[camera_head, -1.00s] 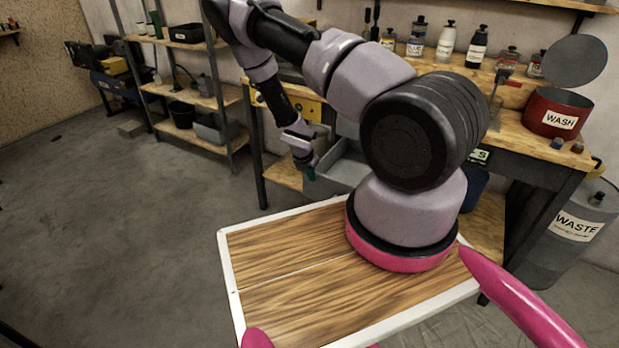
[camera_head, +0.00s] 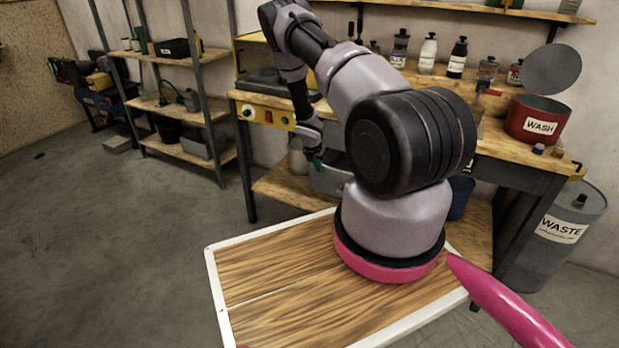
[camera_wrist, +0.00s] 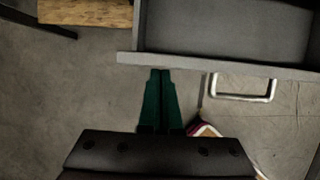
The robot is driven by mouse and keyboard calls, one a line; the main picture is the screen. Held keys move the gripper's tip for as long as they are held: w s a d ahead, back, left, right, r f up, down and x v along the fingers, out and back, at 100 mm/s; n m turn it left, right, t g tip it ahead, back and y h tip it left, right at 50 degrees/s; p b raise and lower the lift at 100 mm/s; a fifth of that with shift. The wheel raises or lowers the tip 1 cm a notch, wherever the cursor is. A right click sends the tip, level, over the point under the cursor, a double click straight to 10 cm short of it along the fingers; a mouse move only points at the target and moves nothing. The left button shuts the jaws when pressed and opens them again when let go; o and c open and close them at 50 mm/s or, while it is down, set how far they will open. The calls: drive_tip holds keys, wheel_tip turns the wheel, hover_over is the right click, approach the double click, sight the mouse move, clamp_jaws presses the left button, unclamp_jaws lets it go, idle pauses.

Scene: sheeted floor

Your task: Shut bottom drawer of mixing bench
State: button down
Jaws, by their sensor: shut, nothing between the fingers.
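The grey drawer (camera_head: 328,180) of the mixing bench (camera_head: 284,188) stands partly pulled out, low under the worktop and partly hidden by my arm. In the wrist view the open drawer (camera_wrist: 225,62) fills the upper right, its empty-looking inside visible. Its metal bar handle (camera_wrist: 242,97) sticks out from the front. My gripper (camera_wrist: 160,73) is shut and empty, its green fingertips at the drawer's front edge, left of the handle. They look touching or very close; I cannot tell which. In the head view my gripper (camera_head: 317,165) shows small beside the drawer.
A wooden lower shelf (camera_head: 285,190) of the bench lies beside the drawer. A metal shelf unit (camera_head: 190,110) stands to the left, a grey waste bin (camera_head: 560,232) to the right. A red wash pot (camera_head: 538,122) sits on the bench top. The floor at left is clear.

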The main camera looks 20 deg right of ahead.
drive_tip(key=w+d, duration=0.5)
drive_tip(key=d, duration=0.1)
drive_tip(key=shift+d, duration=0.35)
drive_tip(key=shift+w, duration=0.1)
